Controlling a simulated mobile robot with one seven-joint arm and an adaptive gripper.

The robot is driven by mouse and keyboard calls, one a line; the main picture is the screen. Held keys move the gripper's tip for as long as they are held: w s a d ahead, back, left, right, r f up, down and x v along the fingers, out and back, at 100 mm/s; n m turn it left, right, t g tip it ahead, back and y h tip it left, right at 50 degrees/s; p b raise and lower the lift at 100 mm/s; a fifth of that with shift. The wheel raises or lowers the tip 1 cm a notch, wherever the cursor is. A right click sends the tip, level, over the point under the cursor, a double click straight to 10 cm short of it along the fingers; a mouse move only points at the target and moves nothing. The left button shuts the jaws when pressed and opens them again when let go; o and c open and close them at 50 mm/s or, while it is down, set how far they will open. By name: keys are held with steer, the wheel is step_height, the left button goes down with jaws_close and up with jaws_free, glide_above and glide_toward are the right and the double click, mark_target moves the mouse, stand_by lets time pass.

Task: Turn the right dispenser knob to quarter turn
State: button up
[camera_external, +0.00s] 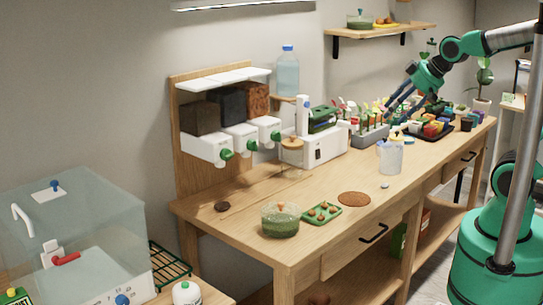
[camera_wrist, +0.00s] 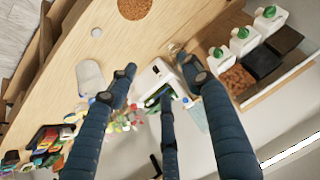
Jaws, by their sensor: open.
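The dispenser (camera_external: 208,148) is mounted on a wooden backboard at the left end of the workbench. It has three white bodies under dark and brown bins, each with a green knob. The right knob (camera_external: 275,135) is the one nearest the white machine; it also shows in the wrist view (camera_wrist: 218,52). The other knobs are the middle (camera_external: 253,146) and left (camera_external: 226,154). Their exact angles are too small to tell. My gripper (camera_external: 394,100), with dark blue fingers, is open and empty above the far bench, well right of the dispenser. Its spread fingers (camera_wrist: 158,80) fill the wrist view.
The white machine (camera_external: 322,148) and a wooden-lidded jar (camera_external: 291,146) stand just right of the dispenser. A clear pitcher (camera_external: 391,156), a planter of seedlings (camera_external: 370,136) and a tray of colourful pots (camera_external: 430,130) stand further right. The bench front near the brown mat (camera_external: 353,199) is mostly clear.

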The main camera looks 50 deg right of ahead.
steer(key=w+a+f+t+y+p, duration=0.1)
steer(key=w+a, duration=0.3)
steer(key=w, duration=0.2)
steer(key=w+a+f+t+p, duration=0.1)
steer(key=w+a+t, duration=0.15)
steer(key=w, duration=0.35)
steer(key=t+p, duration=0.2)
steer(key=t, duration=0.2)
glide_toward(277, 137)
steer(key=s+r, duration=0.2)
steer(key=s, duration=0.2)
steer(key=f+t, duration=0.1)
steer(key=s+f+t+h+p, duration=0.1)
steer(key=f, duration=0.1)
steer(key=s+a+f+t+h+p, duration=0.1)
steer(key=shift+f+m, duration=0.25)
steer(key=shift+m, duration=0.05)
steer(key=shift+w, duration=0.2)
steer(key=w+b, duration=0.1)
steer(key=w, duration=1.2)
steer(key=shift+w, duration=0.3)
steer(key=c, duration=1.2)
